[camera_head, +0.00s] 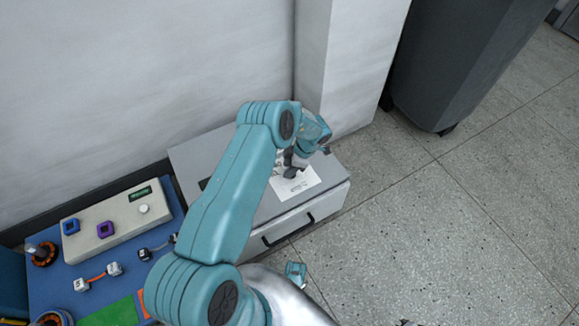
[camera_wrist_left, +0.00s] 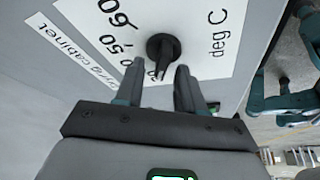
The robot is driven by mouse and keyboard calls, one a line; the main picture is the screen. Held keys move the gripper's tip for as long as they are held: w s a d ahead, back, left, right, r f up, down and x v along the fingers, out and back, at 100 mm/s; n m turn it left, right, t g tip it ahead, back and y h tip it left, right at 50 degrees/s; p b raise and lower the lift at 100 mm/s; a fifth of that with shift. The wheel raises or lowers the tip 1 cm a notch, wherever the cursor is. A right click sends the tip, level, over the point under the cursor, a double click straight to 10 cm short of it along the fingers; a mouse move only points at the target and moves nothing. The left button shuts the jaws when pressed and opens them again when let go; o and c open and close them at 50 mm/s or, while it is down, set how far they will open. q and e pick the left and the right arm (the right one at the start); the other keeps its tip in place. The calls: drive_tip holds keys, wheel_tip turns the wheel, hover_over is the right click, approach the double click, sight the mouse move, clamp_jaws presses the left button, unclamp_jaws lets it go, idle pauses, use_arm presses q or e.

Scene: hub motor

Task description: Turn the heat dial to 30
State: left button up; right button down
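The heat dial is a black round knob with a bar-shaped grip (camera_wrist_left: 163,47), set on a white scale plate (camera_wrist_left: 98,18) marked "deg C". The numbers 50 and 60 are readable; those nearer the gripper are partly hidden. In the wrist view, my left gripper (camera_wrist_left: 159,72) is open, with one finger on each side of the end of the knob's bar and visible gaps between. In the head view, my left gripper (camera_head: 292,162) is over the white plate (camera_head: 298,186) on top of the grey cabinet (camera_head: 328,198), largely covering the dial.
A label reading "cabinet" (camera_wrist_left: 68,54) lies beside the scale. The cabinet has a black front handle (camera_head: 288,230). A blue mat (camera_head: 60,275) with a beige control box (camera_head: 118,220) and small parts is at left. A dark bin (camera_head: 455,60) stands behind right. Walls rise behind the cabinet.

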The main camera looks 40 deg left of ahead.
use_arm(q)
drive_tip(key=p+v, duration=0.4)
drive_tip(key=v, duration=1.2)
drive_tip(key=shift+r+p, duration=0.15)
drive_tip(key=shift+p, duration=0.15)
drive_tip(key=shift+w+d, duration=0.1)
